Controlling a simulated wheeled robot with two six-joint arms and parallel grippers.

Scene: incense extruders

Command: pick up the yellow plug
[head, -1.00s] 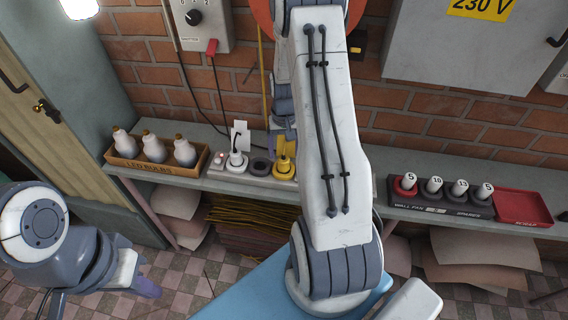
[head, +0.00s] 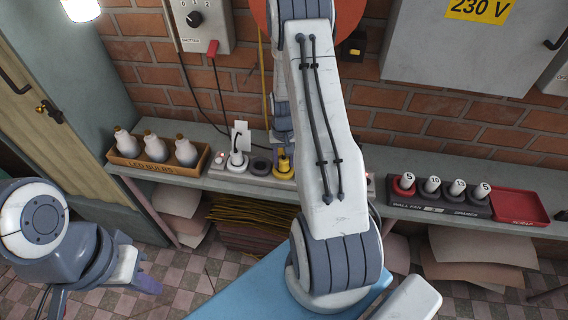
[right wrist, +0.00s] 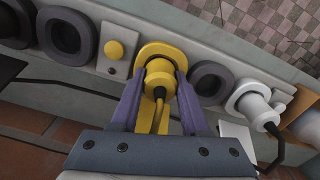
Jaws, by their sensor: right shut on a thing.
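The yellow plug (right wrist: 158,82) with its cord stands at a yellow-rimmed socket (right wrist: 177,52) on the socket strip in the right wrist view. My right gripper (right wrist: 159,72) is shut on it, with one purple finger on each side. I cannot tell whether the plug is fully seated. In the head view the yellow plug (head: 283,163) shows on the bench beside my right arm, which hides part of the strip. My left gripper (head: 146,284) is low at the left, away from the bench; its jaw opening is unclear.
A white plug (head: 236,158) with a dark cord stands left of an empty dark socket (head: 261,166). A box of LED bulbs (head: 154,166) is further left. A brick wall rises behind.

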